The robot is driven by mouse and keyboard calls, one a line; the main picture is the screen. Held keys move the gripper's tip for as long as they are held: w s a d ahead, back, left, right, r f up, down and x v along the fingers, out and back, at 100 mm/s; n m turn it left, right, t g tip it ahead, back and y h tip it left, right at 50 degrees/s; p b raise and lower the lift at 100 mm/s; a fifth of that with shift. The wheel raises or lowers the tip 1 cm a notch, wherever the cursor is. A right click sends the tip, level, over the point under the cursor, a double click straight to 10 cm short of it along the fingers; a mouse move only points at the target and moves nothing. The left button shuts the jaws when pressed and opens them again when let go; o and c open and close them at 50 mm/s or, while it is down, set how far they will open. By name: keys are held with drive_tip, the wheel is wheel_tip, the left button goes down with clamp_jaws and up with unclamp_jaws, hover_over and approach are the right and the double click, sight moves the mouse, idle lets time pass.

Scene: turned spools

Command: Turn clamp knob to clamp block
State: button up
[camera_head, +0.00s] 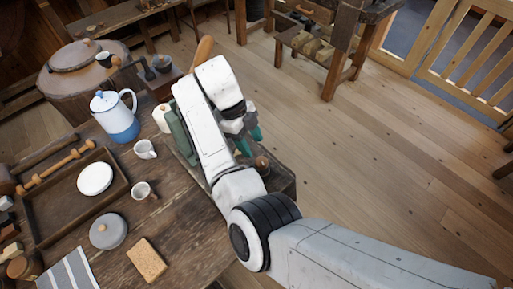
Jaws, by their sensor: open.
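My arm reaches over the right end of the wooden workbench and hides much of what stands there. My gripper (249,140) points down there, with teal fingertips partly visible below the white wrist. The fingers are apart. A small brown rounded knob (262,163) shows just below the fingertips, near the bench's right edge; I cannot tell if it is the clamp knob or if a finger touches it. A dark green upright piece (178,131) shows to the left of my arm, partly covered. The clamp block cannot be made out.
The bench (190,225) holds a blue and white pot (115,116), two small white cups, a wooden tray (68,206) with a white dish, a grey lid (108,231) and a cork block (147,260). The floor (370,150) to the right is open.

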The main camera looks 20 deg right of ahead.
drive_tip(key=shift+v, duration=1.7)
